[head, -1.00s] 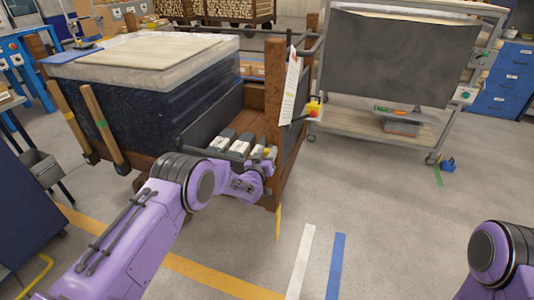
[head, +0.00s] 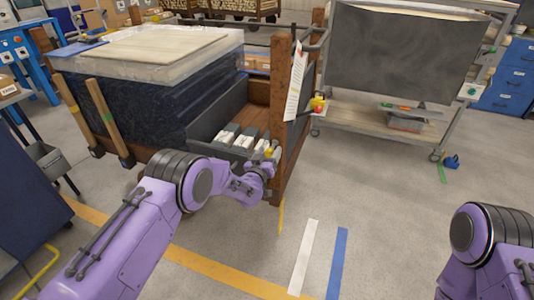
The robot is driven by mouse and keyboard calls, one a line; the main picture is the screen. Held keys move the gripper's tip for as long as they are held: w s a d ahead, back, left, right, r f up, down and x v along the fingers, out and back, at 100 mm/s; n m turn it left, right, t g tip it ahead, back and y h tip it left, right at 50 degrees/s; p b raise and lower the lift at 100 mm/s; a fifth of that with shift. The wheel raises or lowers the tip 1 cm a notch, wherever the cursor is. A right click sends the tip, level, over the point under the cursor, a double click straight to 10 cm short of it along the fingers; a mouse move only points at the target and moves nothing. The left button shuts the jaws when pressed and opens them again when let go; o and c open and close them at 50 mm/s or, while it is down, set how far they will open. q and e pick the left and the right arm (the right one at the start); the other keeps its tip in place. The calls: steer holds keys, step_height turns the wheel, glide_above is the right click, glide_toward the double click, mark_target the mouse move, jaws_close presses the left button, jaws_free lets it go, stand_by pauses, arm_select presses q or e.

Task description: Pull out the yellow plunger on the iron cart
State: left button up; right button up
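The iron cart (head: 277,170), with rust-brown posts and dark side panels, stands left of centre. A small yellow knob (head: 269,153), which looks like the yellow plunger, shows at the cart's front near the foot of its right front post. My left gripper (head: 268,168) is right at this knob, in front of the cart. Its fingers are small and partly hidden, so I cannot tell whether they touch or grip the knob. My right arm enters at the lower right; its gripper is out of the picture.
A yellow and red button box (head: 318,103) sits beside the post, next to a hanging paper sheet (head: 296,83). A grey-panelled rack trolley (head: 395,60) stands behind right. Two wooden handles (head: 103,118) lean at the cart's left.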

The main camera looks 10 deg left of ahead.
arm_select(q)
steer(key=shift+d, duration=0.1)
steer(key=s+a, duration=0.1)
steer(key=s, duration=0.9)
steer(key=shift+s+a+p, duration=0.15)
steer(key=shift+s+p, duration=0.1)
steer(key=shift+p, duration=0.15)
steer(key=s+a+f+n+g+y+p, duration=0.1)
steer(key=s+a+f+n+g+y, duration=0.2)
steer(key=s+f, duration=0.4)
steer(key=s+a+f+g+y+p, duration=0.15)
steer(key=s+a+f+g, duration=0.3)
steer(key=s, duration=0.45)
steer(key=s+a+n+g+p, duration=0.1)
steer(key=s+a+g+p, duration=0.1)
steer(key=s, duration=1.1)
steer(key=s+a+n+g+y+p, duration=0.1)
steer(key=s+a+g+p, duration=0.2)
steer(key=s, duration=1.1)
steer(key=shift+s+g, duration=0.2)
steer(key=shift+g, duration=0.85)
